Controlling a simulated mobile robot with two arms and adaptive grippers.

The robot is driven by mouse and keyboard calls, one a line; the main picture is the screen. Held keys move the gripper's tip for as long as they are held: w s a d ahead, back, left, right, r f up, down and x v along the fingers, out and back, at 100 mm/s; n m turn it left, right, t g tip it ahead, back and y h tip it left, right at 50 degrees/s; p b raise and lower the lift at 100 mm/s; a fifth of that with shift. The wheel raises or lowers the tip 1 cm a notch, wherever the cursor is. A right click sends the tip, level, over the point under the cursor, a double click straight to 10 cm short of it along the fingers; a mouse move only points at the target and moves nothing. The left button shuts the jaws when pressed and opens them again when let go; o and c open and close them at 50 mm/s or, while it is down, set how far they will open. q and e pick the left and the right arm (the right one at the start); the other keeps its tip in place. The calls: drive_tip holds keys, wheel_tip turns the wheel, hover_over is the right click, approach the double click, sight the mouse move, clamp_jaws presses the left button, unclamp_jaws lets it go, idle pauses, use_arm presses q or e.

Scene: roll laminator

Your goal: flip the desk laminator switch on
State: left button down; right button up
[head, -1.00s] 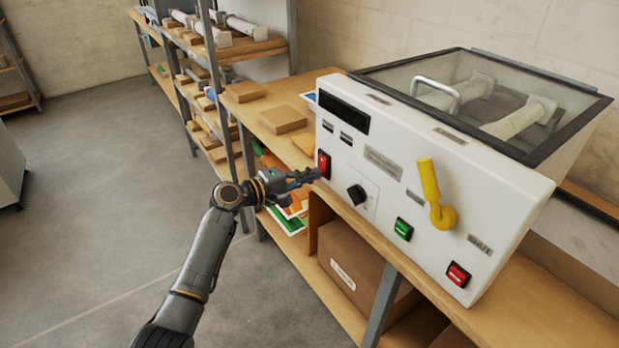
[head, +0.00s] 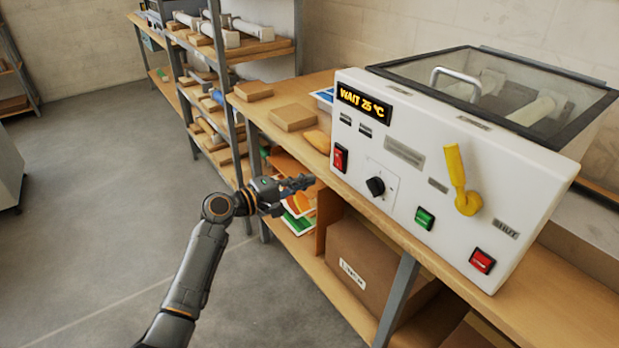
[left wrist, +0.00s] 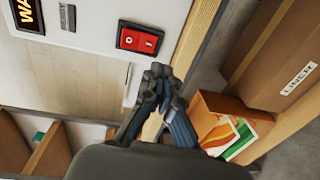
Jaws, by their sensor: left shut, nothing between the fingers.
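The white laminator (head: 410,200) stands on a wooden bench, its display (head: 363,102) lit with "WAIT 25 °C". The red rocker switch (head: 340,158) is at the left of the front panel; it also shows in the left wrist view (left wrist: 140,38), with its marks visible. My left gripper (head: 308,182) is shut and empty, a little below and left of the switch, apart from it. In the left wrist view my shut fingertips (left wrist: 160,72) lie just below the switch. My right gripper is in neither view.
The panel also has a black knob (head: 375,186), a green button (head: 425,218), a yellow lever (head: 459,182) and a red button (head: 482,261). A cardboard box (head: 375,265) sits on the shelf below. Open floor (head: 90,190) lies left.

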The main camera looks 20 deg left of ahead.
use_arm(q)
drive_tip(key=s+a+f+b, duration=0.1)
drive_tip(key=s+a, duration=0.3)
drive_tip(key=s, duration=0.1)
drive_tip(key=shift+s+f, duration=0.2)
drive_tip(key=shift+s, duration=0.05)
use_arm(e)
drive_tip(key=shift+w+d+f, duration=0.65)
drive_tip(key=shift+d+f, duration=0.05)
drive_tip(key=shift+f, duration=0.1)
use_arm(q)
drive_tip(key=shift+f, duration=0.1)
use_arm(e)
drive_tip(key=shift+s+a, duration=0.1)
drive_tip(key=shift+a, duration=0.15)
